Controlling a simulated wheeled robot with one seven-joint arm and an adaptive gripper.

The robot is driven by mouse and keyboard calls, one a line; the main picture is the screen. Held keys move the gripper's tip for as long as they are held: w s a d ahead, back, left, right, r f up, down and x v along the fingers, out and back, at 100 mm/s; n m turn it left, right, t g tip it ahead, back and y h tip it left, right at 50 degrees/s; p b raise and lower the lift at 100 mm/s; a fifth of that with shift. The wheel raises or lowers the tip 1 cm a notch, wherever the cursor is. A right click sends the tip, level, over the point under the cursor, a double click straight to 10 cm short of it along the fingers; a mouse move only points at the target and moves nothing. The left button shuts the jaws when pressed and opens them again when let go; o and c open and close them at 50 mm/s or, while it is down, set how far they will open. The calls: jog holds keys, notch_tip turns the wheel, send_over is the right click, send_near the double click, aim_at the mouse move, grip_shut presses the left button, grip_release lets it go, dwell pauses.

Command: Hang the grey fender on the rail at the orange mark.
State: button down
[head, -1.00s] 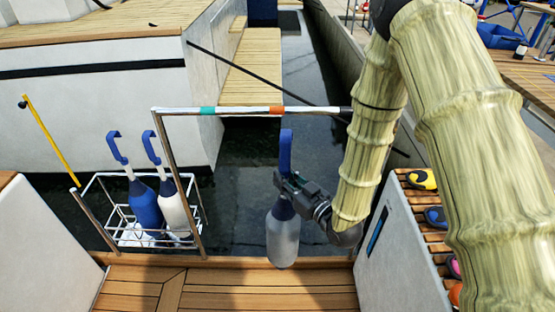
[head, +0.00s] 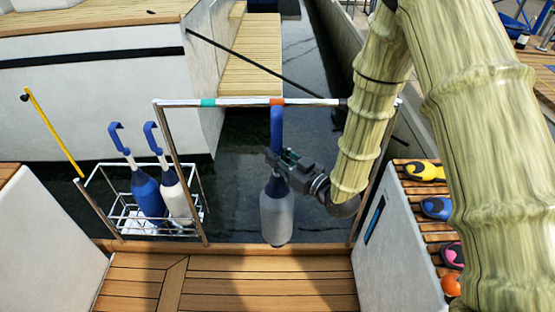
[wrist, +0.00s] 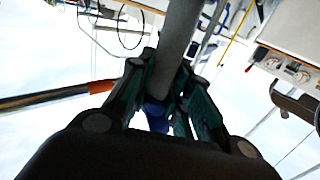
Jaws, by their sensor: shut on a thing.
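The grey fender (head: 277,217) hangs upright from my gripper (head: 283,163), which is shut on its neck below the blue hook. The blue hook (head: 277,128) reaches up to the rail (head: 240,102) at the orange mark (head: 277,102). In the head view the hook's top overlaps the lower part of the mark; I cannot tell whether it touches the rail. In the wrist view my gripper (wrist: 168,95) closes around the grey neck (wrist: 180,35), and the orange mark (wrist: 101,87) shows on the rail to the left.
A wire basket (head: 120,222) at left holds a blue fender (head: 147,195) and a white fender (head: 176,195), both with blue hooks. A teal mark (head: 208,103) is on the rail further left. Several coloured items lie on the slatted bench (head: 412,188) at right. Dark water lies behind the rail.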

jog(key=w+f+b, duration=0.3)
jog(key=w, duration=1)
jog(key=shift+f, duration=0.35)
dwell(1.5)
jog(key=shift+w, duration=0.1)
jog(key=c, duration=1.2)
grip_release()
jog(key=shift+c, duration=0.2)
jog(key=shift+f, duration=0.1)
